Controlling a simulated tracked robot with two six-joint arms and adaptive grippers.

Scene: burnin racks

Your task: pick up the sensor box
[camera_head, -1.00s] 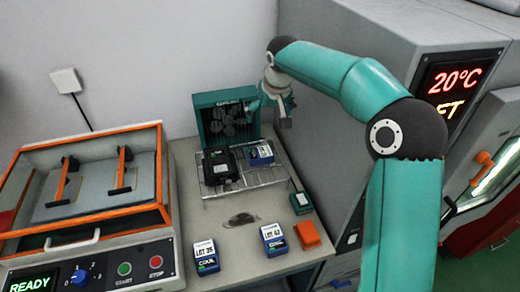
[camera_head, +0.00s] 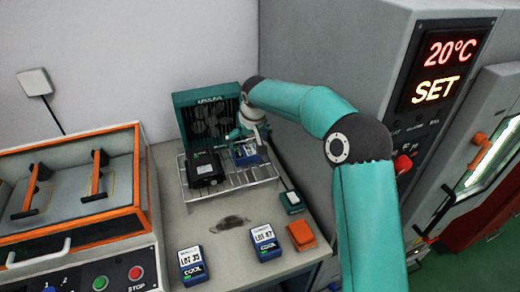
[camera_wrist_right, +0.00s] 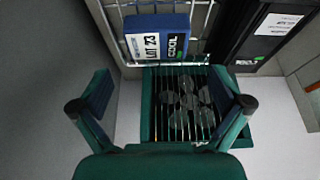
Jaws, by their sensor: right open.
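Several blue boxes with white LOT labels are in view; I cannot tell which thing is meant by the sensor box. One, marked LOT 23 in the right wrist view (camera_wrist_right: 158,38), lies on the wire rack and is partly hidden by my right gripper in the head view (camera_head: 246,158). A black box (camera_head: 205,168) sits beside it on the rack. The LOT 35 box (camera_head: 192,265) and LOT 47 box (camera_head: 266,242) stand on the bench front. My right gripper (camera_wrist_right: 160,88) is open and empty, above the rack by the LOT 23 box. My left gripper is out of view.
A teal fan unit (camera_head: 183,103) stands behind the wire rack (camera_head: 262,176). An orange block (camera_head: 301,236) and a small teal box (camera_head: 292,202) lie at the bench's right. An orange-framed machine (camera_head: 142,190) is left; a tall grey cabinet (camera_head: 325,50) is right.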

